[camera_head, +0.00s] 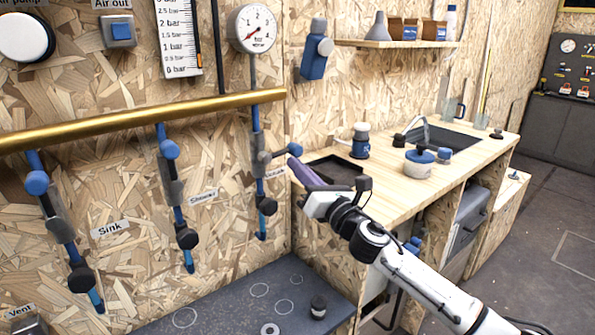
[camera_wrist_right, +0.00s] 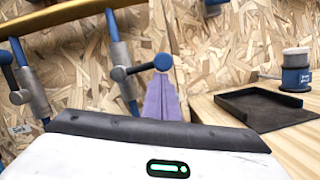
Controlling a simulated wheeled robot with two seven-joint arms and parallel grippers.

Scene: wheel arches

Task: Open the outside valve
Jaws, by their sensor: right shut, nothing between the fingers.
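The rightmost valve, on a blue pipe with a grey body (camera_head: 259,160), hangs below the brass pipe; its label (camera_head: 275,172) is too small to read. Its lever sticks out to the right and ends in a blue knob (camera_head: 295,148). The lever knob also shows in the right wrist view (camera_wrist_right: 162,62). My right gripper (camera_head: 294,163), with purple fingers, is shut and empty, its tip just below the knob. In the right wrist view the fingers (camera_wrist_right: 160,85) end right under the knob; I cannot tell whether they touch. My left gripper is out of view.
Valves labelled Shower (camera_head: 171,170) and Sink (camera_head: 58,215) hang to the left under the brass pipe (camera_head: 150,117). A wooden counter (camera_head: 400,190) with a black tray (camera_head: 335,171) and blue-topped canisters stands to the right. A dark bench top (camera_head: 240,290) lies below.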

